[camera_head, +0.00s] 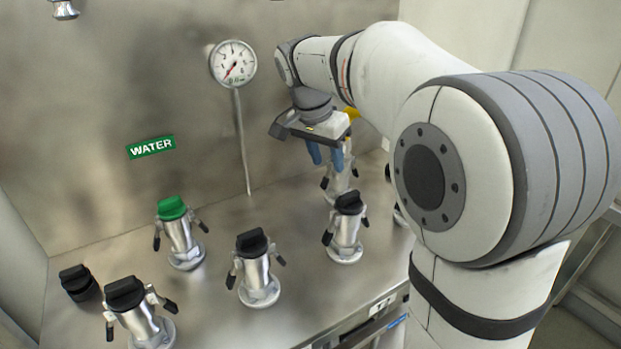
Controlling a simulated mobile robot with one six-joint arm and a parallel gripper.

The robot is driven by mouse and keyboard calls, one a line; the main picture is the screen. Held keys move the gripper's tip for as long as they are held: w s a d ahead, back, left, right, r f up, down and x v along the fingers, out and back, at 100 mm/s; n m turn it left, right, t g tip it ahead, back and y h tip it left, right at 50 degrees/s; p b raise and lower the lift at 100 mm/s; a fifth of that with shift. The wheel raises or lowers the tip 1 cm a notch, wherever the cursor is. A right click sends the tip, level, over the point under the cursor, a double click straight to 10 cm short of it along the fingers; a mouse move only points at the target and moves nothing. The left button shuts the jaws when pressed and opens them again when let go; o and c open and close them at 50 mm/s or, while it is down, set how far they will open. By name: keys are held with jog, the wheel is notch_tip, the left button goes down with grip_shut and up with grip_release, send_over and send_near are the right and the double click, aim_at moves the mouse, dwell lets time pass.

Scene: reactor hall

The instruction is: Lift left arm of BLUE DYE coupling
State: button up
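My gripper (325,156) points down at the back right of the steel worktop, with two blue fingers that show a small gap between them. I see nothing held in it. Just below and behind it stands a metal coupling (342,183), upright, with a dark-tipped arm at its left. My gripper hides the top of this coupling, and I cannot tell whether the fingers touch it. No BLUE DYE label shows, so I cannot confirm that this is the BLUE DYE coupling. A bit of yellow (351,113) shows behind my gripper.
A green-capped coupling (179,235) stands below the WATER label (151,147). Black-capped couplings stand at the front left (138,312), in the middle (257,270) and nearer my gripper (346,230). A loose black cap (78,283) lies left. A gauge (233,64) rises behind.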

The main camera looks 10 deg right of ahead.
aim_at(324, 179)
jog(key=w+a+f+m+h+b, duration=0.15)
jog(key=w+f+m+b, duration=0.25)
jog(key=w, duration=0.4)
jog(key=b+x, duration=0.2)
jog(key=x, duration=0.5)
jog(key=shift+f, duration=0.25)
jog(key=shift+c, duration=0.4)
jog(key=shift+s+r+y, duration=0.1)
jog(key=shift+r+y, duration=0.05)
jog(key=shift+y, duration=0.1)
grip_shut()
